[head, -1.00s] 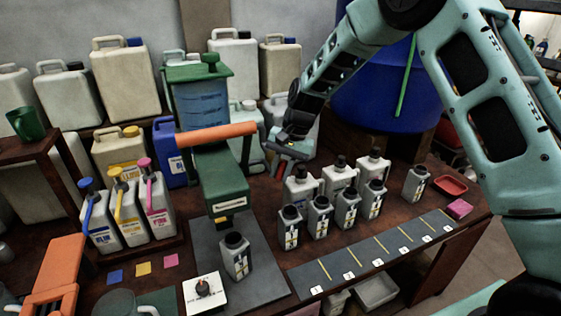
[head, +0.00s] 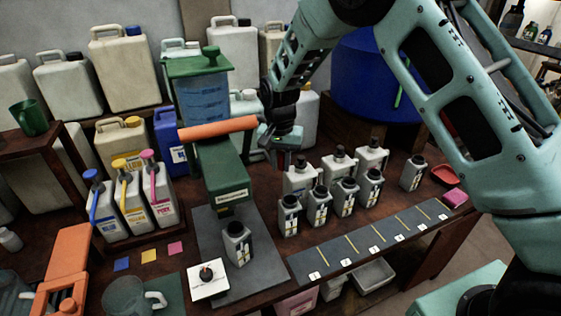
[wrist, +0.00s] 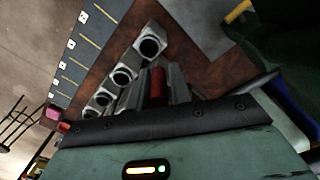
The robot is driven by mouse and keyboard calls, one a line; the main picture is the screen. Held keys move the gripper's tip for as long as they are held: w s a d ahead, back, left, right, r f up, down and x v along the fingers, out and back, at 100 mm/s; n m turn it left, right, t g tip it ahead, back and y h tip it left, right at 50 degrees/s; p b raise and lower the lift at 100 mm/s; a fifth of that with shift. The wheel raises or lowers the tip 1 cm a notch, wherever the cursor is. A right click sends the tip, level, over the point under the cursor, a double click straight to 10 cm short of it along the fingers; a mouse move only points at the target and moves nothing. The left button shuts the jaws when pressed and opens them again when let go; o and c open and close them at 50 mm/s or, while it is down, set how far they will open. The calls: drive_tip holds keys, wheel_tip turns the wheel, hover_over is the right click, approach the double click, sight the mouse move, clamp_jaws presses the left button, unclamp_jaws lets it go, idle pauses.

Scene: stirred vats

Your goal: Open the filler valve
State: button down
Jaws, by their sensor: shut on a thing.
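The filler (head: 220,170) is a green stand with a blue-marked tank on top and an orange bar (head: 217,128) across its front. A grey bottle (head: 237,243) stands upright beneath its outlet. My gripper (head: 285,160) is just right of the filler, beside the bar's right end. In the wrist view my gripper (wrist: 157,95) is shut on a red handle (wrist: 157,83), which shows between two grey fingers. Where the red handle joins the filler is hidden, and I cannot tell how far the valve is turned.
Several grey bottles (head: 345,195) stand close to the right of my gripper. A numbered strip (head: 375,237) runs along the front edge. Jugs with blue, yellow and pink tops (head: 133,205) stand left of the filler. A blue drum (head: 375,85) stands behind.

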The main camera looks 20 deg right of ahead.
drive_tip(key=shift+s+d+f, duration=0.1)
drive_tip(key=shift+d, duration=0.2)
drive_tip(key=c, duration=1.3)
unclamp_jaws()
drive_tip(key=shift+a, duration=0.1)
drive_tip(key=shift+y+b, duration=0.3)
